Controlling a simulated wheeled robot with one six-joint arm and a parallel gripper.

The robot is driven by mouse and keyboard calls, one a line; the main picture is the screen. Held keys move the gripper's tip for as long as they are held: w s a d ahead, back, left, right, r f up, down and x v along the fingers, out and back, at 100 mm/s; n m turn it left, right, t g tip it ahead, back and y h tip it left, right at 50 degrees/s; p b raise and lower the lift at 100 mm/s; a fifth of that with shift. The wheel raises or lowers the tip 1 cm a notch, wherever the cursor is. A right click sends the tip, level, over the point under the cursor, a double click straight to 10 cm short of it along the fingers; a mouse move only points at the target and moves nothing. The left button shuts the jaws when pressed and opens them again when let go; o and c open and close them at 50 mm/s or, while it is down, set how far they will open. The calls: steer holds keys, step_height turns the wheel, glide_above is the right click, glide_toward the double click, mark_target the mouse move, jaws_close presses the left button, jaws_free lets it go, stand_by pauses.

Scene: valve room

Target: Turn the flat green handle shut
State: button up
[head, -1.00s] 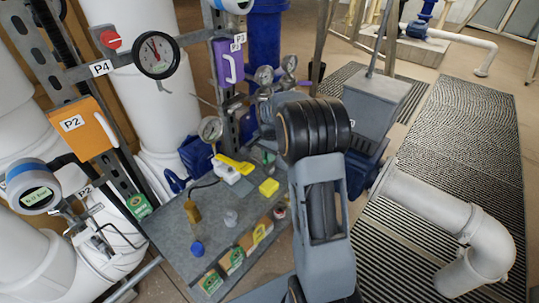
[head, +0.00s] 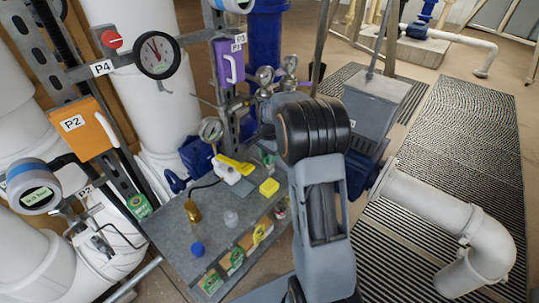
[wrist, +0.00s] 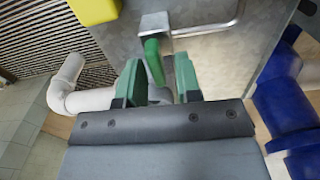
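In the wrist view the green handle (wrist: 153,58) points down between the fingers of my gripper (wrist: 158,82), at the end of a bare metal fitting (wrist: 154,24). The fingers are green too, spread apart, one on each side of the handle. I see a gap beside the handle and no clear grip on it. How far the handle is turned cannot be told. In the head view my own arm hides most of the gripper. A small green patch shows left of the arm, but I cannot tell whether it is handle or finger.
In the wrist view a blue pipe (wrist: 280,105) stands close on the right. A white pipe (wrist: 68,90) bends at left.

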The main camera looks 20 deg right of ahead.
steer(key=shift+o, duration=0.4)
steer(key=shift+d, duration=0.1)
step_height(320, 180, up, 14)
steer(key=shift+f, duration=0.15)
stand_by(0.7)
